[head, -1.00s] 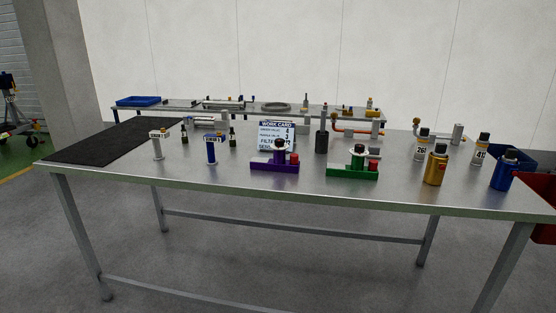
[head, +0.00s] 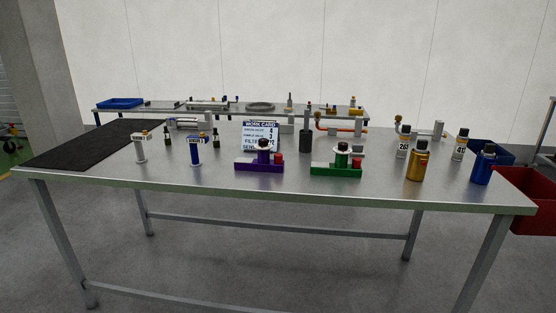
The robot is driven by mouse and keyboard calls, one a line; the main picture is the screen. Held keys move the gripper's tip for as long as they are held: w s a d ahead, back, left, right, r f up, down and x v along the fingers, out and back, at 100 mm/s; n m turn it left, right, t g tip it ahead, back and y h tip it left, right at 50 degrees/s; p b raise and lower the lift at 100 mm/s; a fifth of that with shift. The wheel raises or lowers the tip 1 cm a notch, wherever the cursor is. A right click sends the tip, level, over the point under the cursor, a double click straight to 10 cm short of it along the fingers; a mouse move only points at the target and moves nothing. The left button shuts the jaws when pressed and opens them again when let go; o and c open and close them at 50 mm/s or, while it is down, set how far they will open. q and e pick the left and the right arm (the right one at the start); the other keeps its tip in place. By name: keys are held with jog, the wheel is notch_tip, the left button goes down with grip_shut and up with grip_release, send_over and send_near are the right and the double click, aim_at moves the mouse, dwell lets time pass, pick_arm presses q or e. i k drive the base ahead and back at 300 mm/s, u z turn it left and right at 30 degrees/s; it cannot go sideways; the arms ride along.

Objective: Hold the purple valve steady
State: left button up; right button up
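The purple valve (head: 259,164) stands upright on the metal table, a little left of its middle and near the front edge. It has a purple base, a dark knob with a pale disc on top, and a red cap at its right end. Nothing is touching it. Neither of my grippers is in the head view.
A green valve (head: 335,169) stands to its right and a work card (head: 261,136) behind it. A blue-bodied filter (head: 196,152) and a white one (head: 140,149) stand left. Gold (head: 418,162) and blue (head: 482,166) bottles stand right. A black mat (head: 95,145) covers the left end.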

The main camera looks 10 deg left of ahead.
aim_at(278, 158)
jog(key=z, duration=0.1)
jog(key=k, duration=0.4)
jog(key=u, duration=1.1)
jog(key=i, duration=0.9)
